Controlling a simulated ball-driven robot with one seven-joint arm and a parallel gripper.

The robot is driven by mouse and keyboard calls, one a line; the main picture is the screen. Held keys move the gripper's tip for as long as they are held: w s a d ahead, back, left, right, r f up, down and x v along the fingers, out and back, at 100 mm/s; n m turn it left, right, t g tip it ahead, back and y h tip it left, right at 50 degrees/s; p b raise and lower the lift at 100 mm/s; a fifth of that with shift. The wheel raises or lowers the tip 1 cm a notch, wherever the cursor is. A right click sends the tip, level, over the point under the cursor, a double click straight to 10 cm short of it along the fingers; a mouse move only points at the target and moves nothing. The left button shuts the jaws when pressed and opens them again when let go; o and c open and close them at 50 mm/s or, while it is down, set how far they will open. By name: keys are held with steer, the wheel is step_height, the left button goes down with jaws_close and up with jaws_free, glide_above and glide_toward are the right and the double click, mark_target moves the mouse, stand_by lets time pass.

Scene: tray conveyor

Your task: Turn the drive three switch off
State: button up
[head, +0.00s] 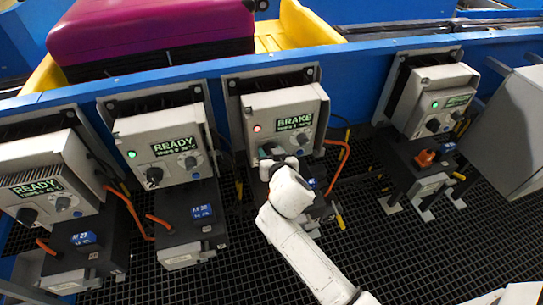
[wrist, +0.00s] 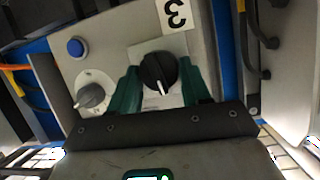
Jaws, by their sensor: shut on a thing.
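The drive three unit (head: 288,107) is the third grey box from the left in the head view. Its display reads BRAKE and a red light is lit on its left. In the wrist view its grey panel (wrist: 215,70) carries a "3" label, seen upside down. The black rotary switch (wrist: 157,68) sits below that label, with a white pointer mark. My gripper (wrist: 160,80) has its green fingers on either side of the switch and is shut on it. In the head view my gripper (head: 271,154) covers the switch at the box's lower left.
A grey dial (wrist: 92,92) and a blue button (wrist: 75,47) sit beside the switch. Similar drive boxes stand to the left (head: 163,145) and right (head: 438,98), with green lights. A blue conveyor rail (head: 350,65) runs behind, carrying a yellow tray (head: 305,28) with a purple case (head: 150,30).

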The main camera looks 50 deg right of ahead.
steer(key=n+h+b, duration=0.1)
steer(key=b, duration=0.1)
steer(key=n+g+h+b, duration=0.1)
steer(key=n, duration=0.1)
steer(key=shift+w+a+f+b, duration=0.1)
steer(key=shift+a+f+b, duration=0.05)
steer(key=shift+f+b, duration=0.2)
steer(key=shift+w+a+f+n+h+b, duration=0.1)
steer(key=shift+n+h+b, duration=1.05)
steer(key=shift+n+b, duration=1.1)
steer(key=shift+w+a+f+n+h+b, duration=0.1)
steer(key=shift+n+h+b, duration=1.05)
steer(key=shift+n+b, duration=1.05)
steer(key=shift+r+n, duration=0.1)
steer(key=shift+n, duration=0.25)
steer(key=o, duration=1)
steer(key=shift+o, duration=0.2)
steer(key=shift+s, duration=0.1)
steer(key=v, duration=1)
steer(key=shift+s+a, duration=0.2)
steer(key=shift+a, duration=0.15)
